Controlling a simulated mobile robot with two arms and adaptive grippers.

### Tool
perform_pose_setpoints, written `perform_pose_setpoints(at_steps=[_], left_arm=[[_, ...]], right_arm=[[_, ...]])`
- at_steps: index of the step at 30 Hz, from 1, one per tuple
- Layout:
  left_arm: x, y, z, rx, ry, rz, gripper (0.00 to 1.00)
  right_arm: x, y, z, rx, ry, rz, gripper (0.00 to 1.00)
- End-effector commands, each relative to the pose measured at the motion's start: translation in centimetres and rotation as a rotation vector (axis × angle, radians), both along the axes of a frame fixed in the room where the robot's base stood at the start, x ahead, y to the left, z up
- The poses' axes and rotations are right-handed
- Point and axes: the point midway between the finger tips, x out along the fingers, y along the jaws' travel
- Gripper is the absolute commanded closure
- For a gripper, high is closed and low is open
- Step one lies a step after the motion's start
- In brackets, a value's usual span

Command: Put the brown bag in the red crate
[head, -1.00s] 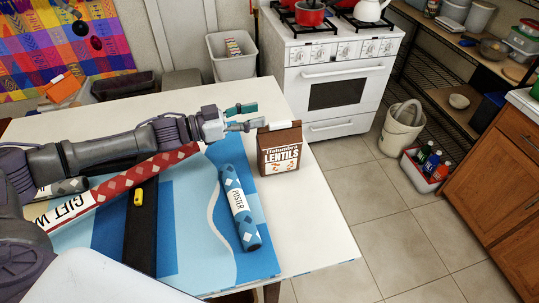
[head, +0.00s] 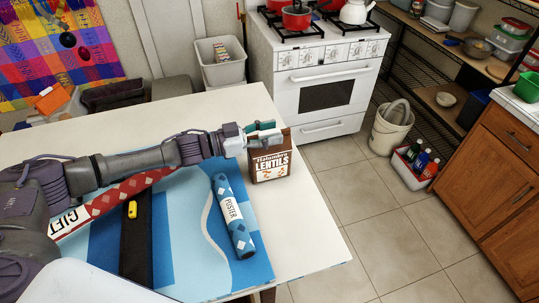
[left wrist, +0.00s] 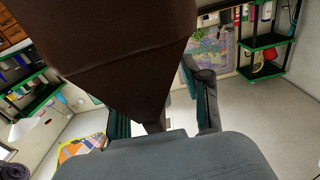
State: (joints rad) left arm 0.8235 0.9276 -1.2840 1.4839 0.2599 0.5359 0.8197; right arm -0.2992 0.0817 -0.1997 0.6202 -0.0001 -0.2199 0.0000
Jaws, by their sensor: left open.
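The brown bag (head: 270,167), labelled LENTILS, stands upright near the table's right edge. My left gripper (head: 262,135) is open at the bag's top, with its fingers around the upper part. In the left wrist view the bag (left wrist: 115,50) fills the upper middle, and the gripper (left wrist: 157,115) has a finger on either side of it. I cannot tell whether the fingers touch it. The red crate (head: 411,180) is on the floor at the right, below the shelves, with several bottles in it. My right gripper is out of view.
A blue poster tube (head: 233,215) lies left of the bag on a blue mat. A red gift-wrap roll (head: 113,195) lies under my left arm. A white bucket (head: 391,128) stands beside the crate. Open tiled floor (head: 345,215) lies between table and cabinet.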

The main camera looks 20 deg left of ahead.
Motion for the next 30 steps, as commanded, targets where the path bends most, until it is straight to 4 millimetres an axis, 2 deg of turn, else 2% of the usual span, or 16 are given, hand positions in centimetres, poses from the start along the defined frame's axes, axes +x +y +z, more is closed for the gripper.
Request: perform_pose_setpoints(at_steps=[2, 11, 30], left_arm=[[-0.01, 0.04, -0.04, 0.000, 0.000, 0.000, 0.52], [-0.04, 0.04, -0.03, 0.000, 0.000, 0.000, 1.00], [0.00, 0.02, 0.39, -0.003, -0.003, -0.001, 1.00]], right_arm=[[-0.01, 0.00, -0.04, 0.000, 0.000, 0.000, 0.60], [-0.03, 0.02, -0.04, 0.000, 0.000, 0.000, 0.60], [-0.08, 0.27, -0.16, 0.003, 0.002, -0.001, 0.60]])
